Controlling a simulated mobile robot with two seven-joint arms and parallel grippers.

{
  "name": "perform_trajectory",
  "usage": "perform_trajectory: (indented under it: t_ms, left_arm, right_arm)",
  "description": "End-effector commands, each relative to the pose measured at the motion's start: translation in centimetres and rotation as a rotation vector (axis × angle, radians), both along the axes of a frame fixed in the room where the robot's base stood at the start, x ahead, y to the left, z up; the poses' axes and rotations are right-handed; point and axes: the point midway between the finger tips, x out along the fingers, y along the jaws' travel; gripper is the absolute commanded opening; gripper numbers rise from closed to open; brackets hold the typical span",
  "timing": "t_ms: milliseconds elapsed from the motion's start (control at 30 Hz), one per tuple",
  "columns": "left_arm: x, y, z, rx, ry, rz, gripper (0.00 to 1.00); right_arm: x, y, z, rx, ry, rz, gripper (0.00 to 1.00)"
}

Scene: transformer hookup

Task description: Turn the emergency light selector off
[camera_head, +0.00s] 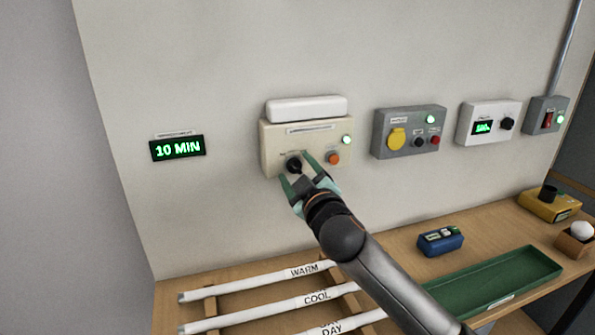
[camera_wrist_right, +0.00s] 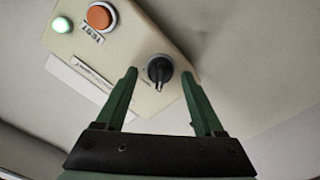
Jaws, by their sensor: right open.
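The emergency light unit (camera_head: 264,147) is a cream box on the wall with a white lamp bar (camera_head: 307,109) on top. Its black selector knob (camera_head: 293,164) is at the lower left of the box; it also shows in the right wrist view (camera_wrist_right: 160,70), with a light pointer mark on it. My right gripper (camera_head: 296,168) is at the box, open, with its green fingers on either side of the knob. In the right wrist view the fingertips (camera_wrist_right: 160,75) appear apart from the knob, with gaps on both sides. My left gripper is not in view.
An orange test button (camera_head: 333,158) and a lit green lamp (camera_head: 347,139) are right of the knob. A grey box with a yellow socket (camera_head: 397,139) is further right. Below, the bench holds white tubes (camera_head: 258,280) and a green tray (camera_head: 562,270).

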Motion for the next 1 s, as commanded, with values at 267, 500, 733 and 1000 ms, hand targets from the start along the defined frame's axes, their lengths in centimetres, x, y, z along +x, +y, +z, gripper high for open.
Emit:
perform_trajectory:
  t_ms: [267, 500, 733, 1000]
  left_arm:
    - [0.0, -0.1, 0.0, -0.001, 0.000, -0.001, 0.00]
    - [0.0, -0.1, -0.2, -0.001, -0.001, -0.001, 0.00]
    - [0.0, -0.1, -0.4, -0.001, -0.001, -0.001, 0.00]
    - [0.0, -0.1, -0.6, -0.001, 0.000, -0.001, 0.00]
  right_arm:
    - [-0.4, -0.1, 0.0, 0.001, 0.000, 0.000, 0.70]
    - [-3.2, -1.0, -0.1, 0.001, 0.000, 0.001, 0.70]
    - [-7.0, -2.3, -0.1, 0.001, 0.000, 0.001, 0.70]
    - [-10.7, -3.5, -0.1, 0.000, 0.001, 0.001, 0.70]
